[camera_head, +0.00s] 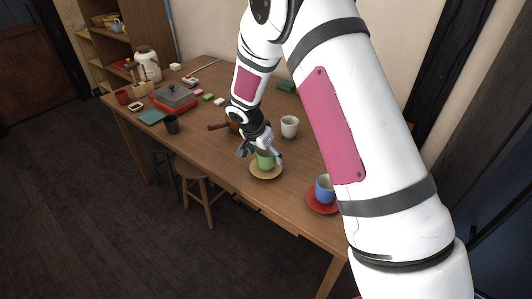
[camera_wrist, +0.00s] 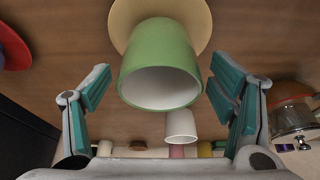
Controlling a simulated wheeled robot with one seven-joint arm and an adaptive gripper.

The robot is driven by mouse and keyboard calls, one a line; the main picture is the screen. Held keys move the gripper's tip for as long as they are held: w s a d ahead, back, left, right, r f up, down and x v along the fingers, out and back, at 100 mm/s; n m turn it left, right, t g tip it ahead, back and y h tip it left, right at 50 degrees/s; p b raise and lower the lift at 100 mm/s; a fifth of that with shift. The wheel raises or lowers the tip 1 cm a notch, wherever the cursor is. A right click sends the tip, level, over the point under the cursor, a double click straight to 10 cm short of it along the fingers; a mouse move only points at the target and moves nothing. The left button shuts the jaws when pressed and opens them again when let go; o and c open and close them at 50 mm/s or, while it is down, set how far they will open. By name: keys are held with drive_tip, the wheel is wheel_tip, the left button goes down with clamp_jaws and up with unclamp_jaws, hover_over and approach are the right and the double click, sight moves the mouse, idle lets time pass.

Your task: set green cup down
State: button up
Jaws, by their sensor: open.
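The green cup (camera_head: 266,160) stands upright on a tan saucer (camera_head: 262,175) on the wooden table in the head view. In the wrist view the green cup (camera_wrist: 158,62) shows its white inside, with the saucer (camera_wrist: 198,12) beyond its base. My gripper (camera_head: 259,152) is at the cup, its lower part partly hiding the cup's rim. In the wrist view my gripper (camera_wrist: 157,88) is open, one teal finger pad on either side of the cup, with a visible gap on both sides.
A white cup (camera_head: 289,127) stands behind the green cup. A blue cup (camera_head: 325,189) on a red saucer (camera_head: 318,206) is to the right near the table edge. A stool (camera_head: 194,174) is below.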

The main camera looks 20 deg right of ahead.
drive_tip(key=v, duration=1.2)
drive_tip(key=s+d+r+n, duration=0.2)
drive_tip(key=s+d+r, duration=0.2)
drive_tip(key=s+r, duration=0.6)
drive_tip(key=s+r+n+y, duration=0.2)
drive_tip(key=s+r+n, duration=0.1)
drive_tip(key=s, duration=1.1)
drive_tip(key=s+r+n+y, duration=0.1)
drive_tip(key=s+r+n, duration=0.2)
drive_tip(key=s, duration=1.1)
drive_tip(key=n, duration=0.2)
drive_tip(key=shift+s+n+y+p, duration=0.35)
drive_tip(key=shift+n+y+p, duration=0.05)
drive_tip(key=shift+r, duration=0.2)
wheel_tip(320, 180, up, 8)
drive_tip(key=t+p, duration=0.1)
drive_tip(key=p, duration=0.5)
drive_tip(key=shift+f, duration=0.25)
